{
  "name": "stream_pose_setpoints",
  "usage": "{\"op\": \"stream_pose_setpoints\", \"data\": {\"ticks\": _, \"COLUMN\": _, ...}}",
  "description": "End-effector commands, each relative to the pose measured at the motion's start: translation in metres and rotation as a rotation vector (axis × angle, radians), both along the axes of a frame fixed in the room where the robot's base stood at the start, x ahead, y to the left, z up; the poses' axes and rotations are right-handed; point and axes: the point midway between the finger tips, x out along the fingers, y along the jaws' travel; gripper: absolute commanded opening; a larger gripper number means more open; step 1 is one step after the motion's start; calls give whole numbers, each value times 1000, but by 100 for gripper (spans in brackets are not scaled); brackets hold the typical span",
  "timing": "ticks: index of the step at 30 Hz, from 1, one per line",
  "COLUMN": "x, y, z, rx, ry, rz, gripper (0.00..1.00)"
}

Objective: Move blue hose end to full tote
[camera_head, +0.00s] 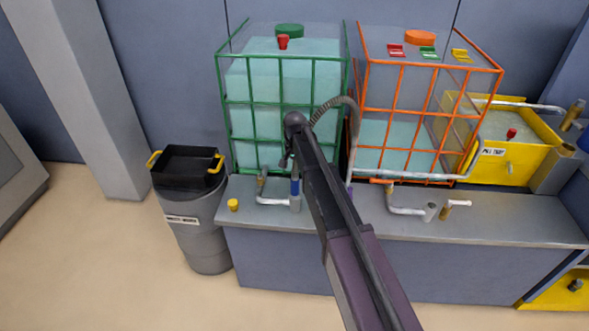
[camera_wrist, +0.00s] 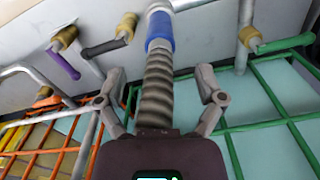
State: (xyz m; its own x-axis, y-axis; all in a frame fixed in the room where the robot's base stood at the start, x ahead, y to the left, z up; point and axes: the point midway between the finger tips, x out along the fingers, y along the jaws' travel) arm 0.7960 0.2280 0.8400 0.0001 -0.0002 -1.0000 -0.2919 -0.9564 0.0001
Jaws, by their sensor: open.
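The blue hose end (camera_head: 295,187) is upright at the white pipe in front of the green-caged tote (camera_head: 282,95); I cannot tell whether it is seated there. That tote holds pale liquid to a high level. The orange-caged tote (camera_head: 398,148) has a low level. In the wrist view the blue collar (camera_wrist: 159,32) shows at the top, with the grey ribbed hose (camera_wrist: 157,88) running down from it. My gripper (camera_wrist: 162,88) is open, with one finger on each side of the ribbed hose. In the head view my arm hides part of the gripper.
A yellow cap (camera_head: 233,205) sits on the grey counter (camera_head: 500,217). A second white pipe (camera_head: 406,211) lies below the orange tote. A grey bin (camera_head: 197,228) with a black tray (camera_head: 187,165) stands left, and a yellow tank (camera_head: 507,160) right.

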Motion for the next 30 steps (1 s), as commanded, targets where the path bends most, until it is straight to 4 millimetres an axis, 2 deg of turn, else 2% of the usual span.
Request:
{"op": "stream_pose_setpoints", "data": {"ticks": 10, "x": 0, "y": 0, "z": 0, "rx": 0, "ry": 0, "rz": 0, "gripper": 88}}
{"op": "stream_pose_setpoints", "data": {"ticks": 11, "x": 0, "y": 0, "z": 0, "rx": 0, "ry": 0, "rz": 0, "gripper": 82}}
{"op": "stream_pose_setpoints", "data": {"ticks": 19, "x": 0, "y": 0, "z": 7, "rx": 0, "ry": 0, "rz": -53, "gripper": 2}}
{"op": "stream_pose_setpoints", "data": {"ticks": 30, "x": 0, "y": 0, "z": 30, "rx": 0, "ry": 0, "rz": -303, "gripper": 0}}
